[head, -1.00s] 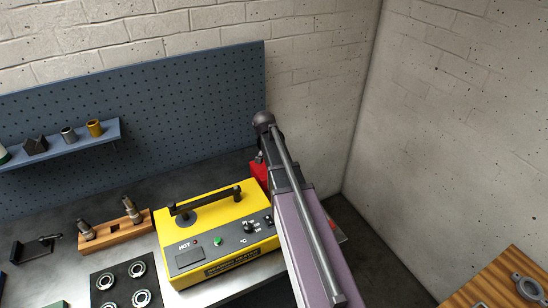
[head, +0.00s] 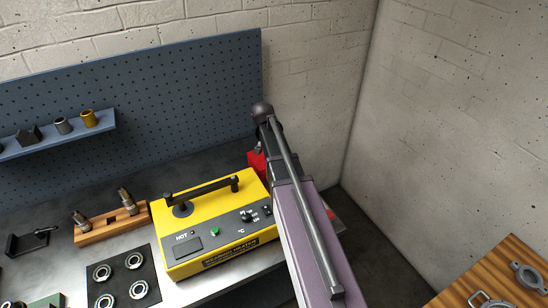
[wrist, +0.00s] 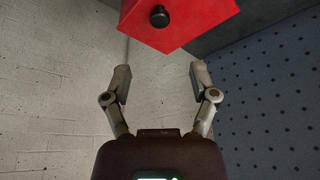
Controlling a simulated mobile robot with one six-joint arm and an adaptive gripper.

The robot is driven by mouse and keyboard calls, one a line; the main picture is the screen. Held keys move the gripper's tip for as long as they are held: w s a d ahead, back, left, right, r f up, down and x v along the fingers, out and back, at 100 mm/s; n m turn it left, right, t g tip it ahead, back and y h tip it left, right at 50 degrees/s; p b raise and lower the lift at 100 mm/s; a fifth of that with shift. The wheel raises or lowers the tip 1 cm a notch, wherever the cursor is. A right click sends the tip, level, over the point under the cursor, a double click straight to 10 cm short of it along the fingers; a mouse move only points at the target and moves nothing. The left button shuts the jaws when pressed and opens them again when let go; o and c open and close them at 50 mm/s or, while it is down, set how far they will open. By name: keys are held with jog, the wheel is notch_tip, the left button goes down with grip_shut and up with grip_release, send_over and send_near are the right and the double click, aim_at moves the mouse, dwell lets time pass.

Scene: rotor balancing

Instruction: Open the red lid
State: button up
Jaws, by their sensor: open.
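The red lid (wrist: 178,20) shows at the top of the wrist view as a red surface with a round black knob (wrist: 159,16). The top of the frame cuts it off, so I cannot tell how it is hinged or whether it is shut. The fingertips are hidden in the head view.
A yellow heater (head: 212,222) with a black arm on top stands left of my arm on the metal bench. A blue pegboard (head: 190,95) stands behind. A wooden block (head: 110,226) and a black mat (head: 113,268) with rings lie further left. A wooden table (head: 480,280) is at lower right.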

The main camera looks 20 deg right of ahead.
jog(key=shift+b+x, duration=5)
jog(key=shift+x, duration=0.75)
jog(key=shift+a, duration=0.1)
grip_shut()
